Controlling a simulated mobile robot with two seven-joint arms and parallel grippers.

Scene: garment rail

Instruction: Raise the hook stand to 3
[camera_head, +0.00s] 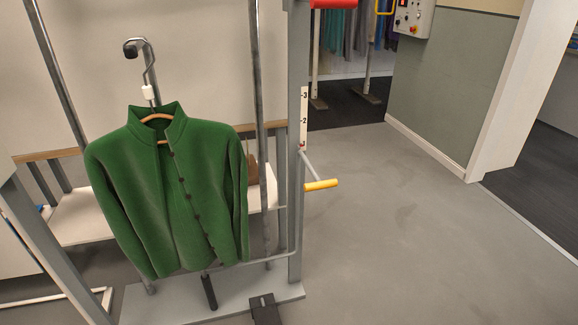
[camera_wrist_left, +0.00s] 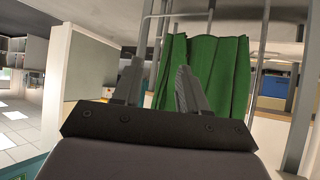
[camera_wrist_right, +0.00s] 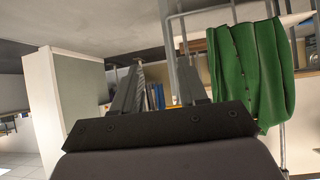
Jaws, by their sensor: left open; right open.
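The hook stand has a grey upright post (camera_head: 296,200) with a white number scale (camera_head: 304,110) on it, showing 3 above 2. A small red mark (camera_head: 302,146) sits at the scale's lower end, below the 2. A crank with a yellow handle (camera_head: 321,185) sticks out to the right of the post. A green jacket (camera_head: 180,190) hangs on a hanger from the hook (camera_head: 148,62). My left gripper (camera_wrist_left: 159,66) is open and empty, with the jacket beyond it. My right gripper (camera_wrist_right: 160,64) is open and empty, with the jacket to its right.
A red handle (camera_head: 333,3) is at the top of the post. A black pedal (camera_head: 265,308) lies at the stand's base. A white shelf (camera_head: 85,220) is behind the jacket. A control box (camera_head: 412,18) is on the far wall. The floor right of the stand is clear.

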